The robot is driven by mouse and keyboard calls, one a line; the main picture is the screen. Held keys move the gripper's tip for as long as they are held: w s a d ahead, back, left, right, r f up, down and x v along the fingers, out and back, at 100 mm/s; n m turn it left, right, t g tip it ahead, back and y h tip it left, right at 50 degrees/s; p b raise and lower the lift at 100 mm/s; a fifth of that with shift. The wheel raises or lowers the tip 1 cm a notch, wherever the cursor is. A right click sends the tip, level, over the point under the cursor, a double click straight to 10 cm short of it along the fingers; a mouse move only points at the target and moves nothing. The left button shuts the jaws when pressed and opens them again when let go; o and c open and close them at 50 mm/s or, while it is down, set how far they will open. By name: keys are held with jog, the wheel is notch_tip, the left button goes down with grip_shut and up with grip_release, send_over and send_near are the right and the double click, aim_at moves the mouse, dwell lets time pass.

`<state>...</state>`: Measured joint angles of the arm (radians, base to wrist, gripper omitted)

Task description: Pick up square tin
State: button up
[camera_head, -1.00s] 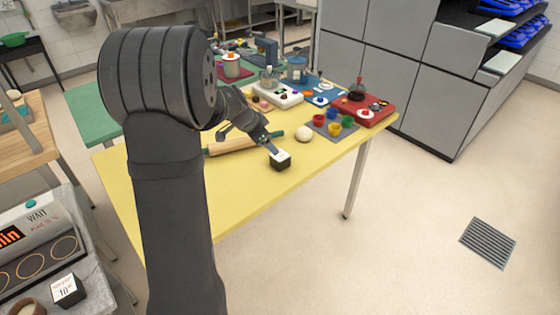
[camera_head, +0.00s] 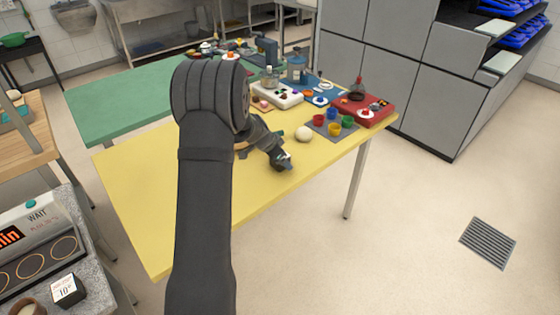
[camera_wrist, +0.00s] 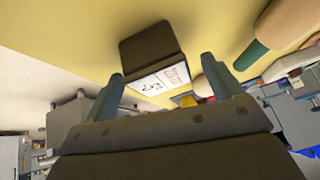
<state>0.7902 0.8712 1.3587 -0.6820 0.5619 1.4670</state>
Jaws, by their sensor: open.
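The square tin (camera_wrist: 150,45) is a dark box with a white, printed label on one face, and it stands on the yellow table (camera_wrist: 85,30). In the wrist view it lies just beyond and between the fingertips of my gripper (camera_wrist: 163,66), with the labelled face towards me. The fingers are apart and nothing is held. In the head view my gripper (camera_head: 283,162) is low over the yellow table near its front edge, and it hides the tin there.
A rolling pin (camera_wrist: 285,22) with a green handle lies beside the tin. A pale dough ball (camera_head: 303,134), coloured cups on a grey mat (camera_head: 318,122) and a red box (camera_head: 378,112) are farther back. The table's left part is clear.

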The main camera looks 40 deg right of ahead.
jog(key=shift+d+f, duration=0.25)
jog(key=shift+f, duration=0.1)
jog(key=c, duration=1.3)
